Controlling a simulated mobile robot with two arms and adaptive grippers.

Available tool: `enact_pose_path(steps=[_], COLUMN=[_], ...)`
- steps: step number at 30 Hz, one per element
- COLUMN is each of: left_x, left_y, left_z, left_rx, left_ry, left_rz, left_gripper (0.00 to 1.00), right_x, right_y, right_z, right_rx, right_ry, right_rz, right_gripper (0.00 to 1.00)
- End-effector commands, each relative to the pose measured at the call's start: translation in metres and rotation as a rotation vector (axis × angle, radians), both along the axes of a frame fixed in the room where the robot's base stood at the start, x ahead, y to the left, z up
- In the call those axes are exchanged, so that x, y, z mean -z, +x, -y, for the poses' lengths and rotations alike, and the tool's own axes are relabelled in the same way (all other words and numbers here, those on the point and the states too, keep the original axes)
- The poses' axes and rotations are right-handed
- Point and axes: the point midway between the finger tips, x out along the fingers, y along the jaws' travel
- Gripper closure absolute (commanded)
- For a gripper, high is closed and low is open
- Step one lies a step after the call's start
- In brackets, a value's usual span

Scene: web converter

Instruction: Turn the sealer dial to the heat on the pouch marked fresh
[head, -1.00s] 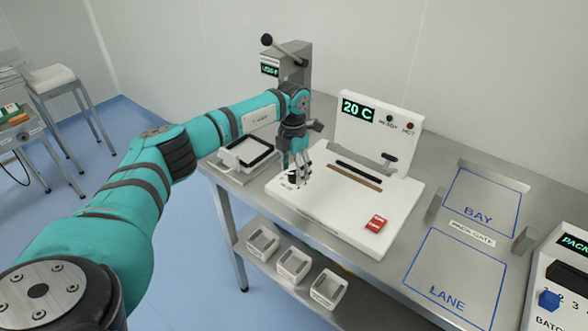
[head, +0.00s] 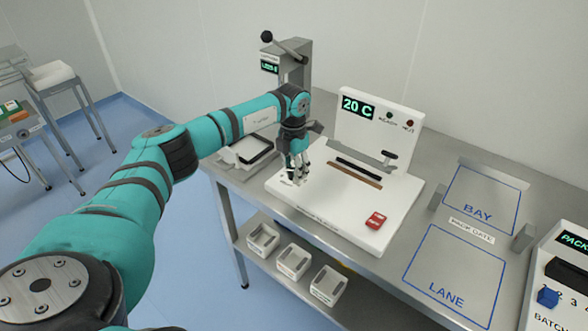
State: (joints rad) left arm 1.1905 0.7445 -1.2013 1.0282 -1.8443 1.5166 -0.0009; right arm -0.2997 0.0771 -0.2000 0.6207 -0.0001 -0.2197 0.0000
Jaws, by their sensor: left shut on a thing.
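The white sealer (head: 325,215) stands on the steel bench, with a green "20 C" display (head: 357,107) on its upright back panel. A red switch (head: 375,220) is at its front right. My left gripper (head: 294,181) points down over the sealer's front left corner. It is shut on the sealer dial there; the fingers hide most of the dial, so its setting cannot be read. I cannot make out a pouch marked fresh in the head view. My right gripper is not in view.
A press with a black-knobbed lever (head: 288,62) stands behind my left arm. A dark-topped tray (head: 252,150) is left of the sealer. Several small white bins (head: 293,262) sit on the lower shelf. The marked BAY (head: 487,195) and LANE (head: 452,275) areas are empty.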

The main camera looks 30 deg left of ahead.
Motion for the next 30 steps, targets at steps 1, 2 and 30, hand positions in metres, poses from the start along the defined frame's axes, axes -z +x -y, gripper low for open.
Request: enact_pose_path(steps=[1, 2, 30], left_x=[0.000, 0.000, 0.000], left_y=[0.000, 0.000, 0.001], left_z=[0.000, 0.000, 0.000], left_rx=[0.005, 0.010, 0.733], left_ry=[0.000, 0.000, 0.000], left_rz=[0.001, 0.000, 0.003], left_gripper=[0.98, 0.98, 0.98], right_x=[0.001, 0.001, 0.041], right_y=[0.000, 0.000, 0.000], right_z=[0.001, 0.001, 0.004], right_rx=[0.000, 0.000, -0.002], right_ry=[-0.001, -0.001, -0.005], right_rz=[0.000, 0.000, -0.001], right_gripper=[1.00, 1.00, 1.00])
